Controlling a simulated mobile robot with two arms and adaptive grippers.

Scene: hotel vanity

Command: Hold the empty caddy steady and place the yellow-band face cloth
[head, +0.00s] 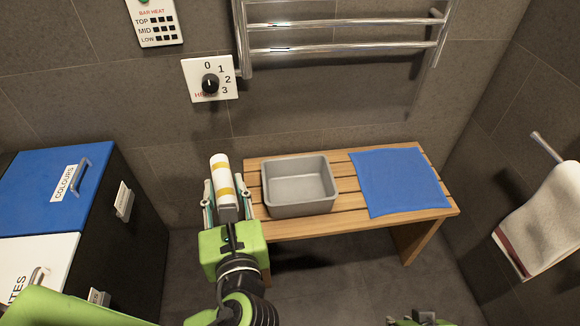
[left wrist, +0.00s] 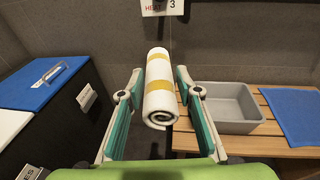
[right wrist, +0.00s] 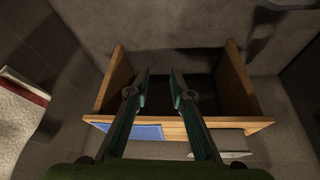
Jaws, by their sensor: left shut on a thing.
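The face cloth (head: 221,172) is a white roll with yellow bands. My left gripper (head: 225,188) is shut on it and holds it in the air just left of the bench. In the left wrist view the rolled cloth (left wrist: 160,88) stands between the two fingers, its spiral end facing the camera. The grey caddy (head: 300,209) sits upright and empty on the left part of the slatted bench, right of the cloth; it also shows in the left wrist view (left wrist: 228,126). My right gripper (right wrist: 161,75) is open and empty, low in front of the bench.
A blue mat (head: 400,182) lies on the wooden bench (head: 352,222) right of the caddy. Black bins with a blue lid (head: 50,195) and a white lid stand at left. A chrome rail (head: 340,47) is above the bench; a white towel (head: 545,220) hangs at right.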

